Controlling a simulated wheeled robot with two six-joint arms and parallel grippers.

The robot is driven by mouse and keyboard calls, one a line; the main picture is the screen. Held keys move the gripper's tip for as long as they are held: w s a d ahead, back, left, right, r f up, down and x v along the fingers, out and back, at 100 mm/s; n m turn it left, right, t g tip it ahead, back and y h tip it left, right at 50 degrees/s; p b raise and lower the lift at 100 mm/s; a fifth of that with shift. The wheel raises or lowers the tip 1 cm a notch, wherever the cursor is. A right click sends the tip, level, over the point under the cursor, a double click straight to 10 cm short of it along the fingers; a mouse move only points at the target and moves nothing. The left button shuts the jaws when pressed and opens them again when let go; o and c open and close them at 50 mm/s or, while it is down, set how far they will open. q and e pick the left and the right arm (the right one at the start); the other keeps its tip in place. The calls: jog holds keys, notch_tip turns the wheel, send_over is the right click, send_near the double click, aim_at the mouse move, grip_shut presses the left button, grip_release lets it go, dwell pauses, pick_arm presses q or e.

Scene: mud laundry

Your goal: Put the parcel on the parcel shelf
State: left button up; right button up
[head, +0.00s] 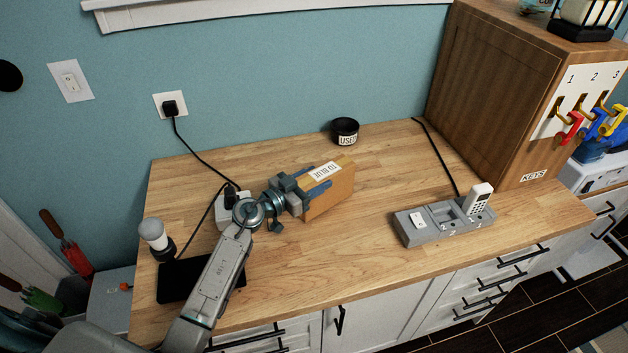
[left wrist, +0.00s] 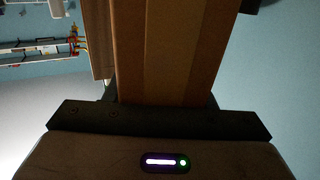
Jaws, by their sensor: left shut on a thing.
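The parcel (head: 335,190) is a brown cardboard box with a white label that seems to read "10 BLUT". My left gripper (head: 318,180) is shut on it, with fingers along its upper part. The parcel stands tilted at or just above the wooden counter; I cannot tell whether it touches. In the left wrist view the parcel (left wrist: 165,50) fills the middle, beyond the dark gripper edge (left wrist: 160,120). The parcel shelf cannot be made out for certain in either view. My right gripper is not in view.
The wooden counter (head: 300,262) has a black cup labelled "USED" (head: 345,130), a grey numbered dock (head: 425,222) with a white handset (head: 478,198), a black pad (head: 185,278) and a charger with cables. A wooden key cabinet (head: 490,90) stands at right. The counter's middle front is clear.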

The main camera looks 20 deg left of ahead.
pick_arm(q)
jog(key=shift+w, duration=0.1)
jog(key=o, duration=1)
jog(key=shift+f, duration=0.15)
jog(key=shift+c, duration=0.2)
jog(key=o, duration=0.3)
